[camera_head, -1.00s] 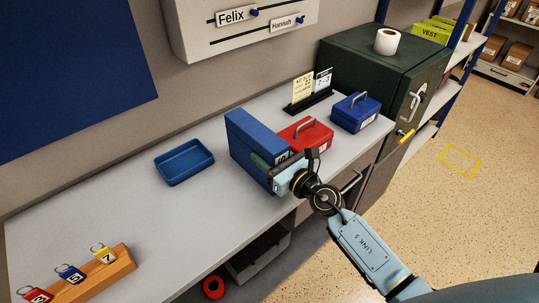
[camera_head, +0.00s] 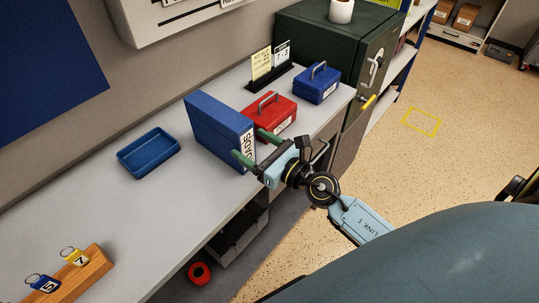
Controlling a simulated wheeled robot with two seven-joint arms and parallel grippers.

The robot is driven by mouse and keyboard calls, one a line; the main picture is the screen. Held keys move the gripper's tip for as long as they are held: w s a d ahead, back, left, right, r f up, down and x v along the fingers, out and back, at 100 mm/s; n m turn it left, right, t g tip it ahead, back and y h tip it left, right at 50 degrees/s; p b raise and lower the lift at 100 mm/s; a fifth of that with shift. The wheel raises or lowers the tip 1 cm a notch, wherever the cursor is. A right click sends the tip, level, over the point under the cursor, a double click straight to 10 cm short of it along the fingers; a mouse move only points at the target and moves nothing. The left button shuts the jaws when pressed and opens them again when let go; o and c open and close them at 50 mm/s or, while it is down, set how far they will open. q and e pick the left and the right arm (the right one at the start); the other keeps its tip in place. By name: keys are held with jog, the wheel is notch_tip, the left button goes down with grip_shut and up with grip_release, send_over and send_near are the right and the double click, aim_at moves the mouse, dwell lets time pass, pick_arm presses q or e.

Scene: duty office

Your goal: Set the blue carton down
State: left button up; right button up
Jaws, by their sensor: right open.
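The blue carton (camera_head: 212,124), a tall box with a white lettered label on its narrow side, stands upright on the grey desk (camera_head: 100,209). My right gripper (camera_head: 251,147) is at the carton's labelled near end, its green-tipped fingers spread apart. One finger is close to the carton's lower near corner, the other is beyond the label towards the red box. Whether a finger touches the carton I cannot tell. My left gripper is not in view.
A red cash box (camera_head: 271,117) stands right behind the carton, and a blue cash box (camera_head: 317,84) beyond it. A blue tray (camera_head: 149,154) lies to the left. A key rack (camera_head: 88,273) is at the near left. A green safe (camera_head: 325,38) stands at the back.

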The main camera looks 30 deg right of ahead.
jog(key=shift+b+v, duration=0.55)
jog(key=shift+v, duration=2.05)
